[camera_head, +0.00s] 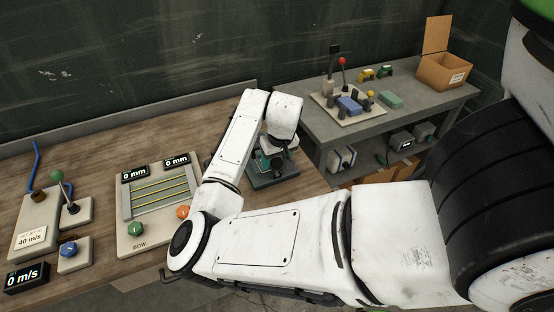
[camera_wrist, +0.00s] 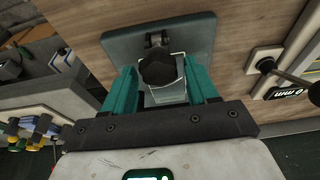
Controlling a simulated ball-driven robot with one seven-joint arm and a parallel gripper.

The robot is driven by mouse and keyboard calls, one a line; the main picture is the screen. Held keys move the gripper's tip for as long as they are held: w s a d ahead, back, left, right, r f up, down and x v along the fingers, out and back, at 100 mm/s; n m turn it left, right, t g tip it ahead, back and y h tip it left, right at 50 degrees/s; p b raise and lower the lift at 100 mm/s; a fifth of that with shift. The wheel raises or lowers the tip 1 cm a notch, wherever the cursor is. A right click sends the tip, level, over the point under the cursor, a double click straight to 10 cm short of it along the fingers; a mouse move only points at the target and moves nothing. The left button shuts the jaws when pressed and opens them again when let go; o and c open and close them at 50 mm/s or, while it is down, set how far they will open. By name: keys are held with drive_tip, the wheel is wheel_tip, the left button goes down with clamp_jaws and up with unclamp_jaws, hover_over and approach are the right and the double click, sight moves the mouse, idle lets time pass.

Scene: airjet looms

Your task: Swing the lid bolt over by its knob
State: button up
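The dark round knob (camera_wrist: 158,69) lies between my fingers in the wrist view, in front of a small grey metal housing (camera_wrist: 166,94). The housing is on a grey base plate (camera_wrist: 194,30), which also shows in the head view (camera_head: 274,183). A small dark hinge-like bracket (camera_wrist: 157,39) is just beyond the knob. My gripper (camera_wrist: 159,75) is open, with one teal finger on each side of the knob; I cannot tell whether either touches it. In the head view my gripper (camera_head: 271,160) is low over the plate, and my arm hides much of the bolt.
A panel with striped bars and 0 mm displays (camera_head: 158,193) is left of my arm. Further left are a green-knobbed lever (camera_head: 58,176) and a blue knob (camera_head: 68,249). A second table (camera_head: 420,108) at the right holds a cardboard box (camera_head: 444,72) and parts.

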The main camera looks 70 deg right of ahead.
drive_tip(key=shift+o, duration=0.6)
drive_tip(key=shift+r, duration=0.1)
wheel_tip(320, 180, up, 5)
drive_tip(key=p, duration=0.5)
drive_tip(key=shift+r, duration=0.9)
drive_tip(key=b+v, duration=0.1)
drive_tip(key=v, duration=0.9)
drive_tip(key=shift+r+b, duration=0.35)
drive_tip(key=shift+r, duration=0.05)
drive_tip(key=shift+a, duration=0.1)
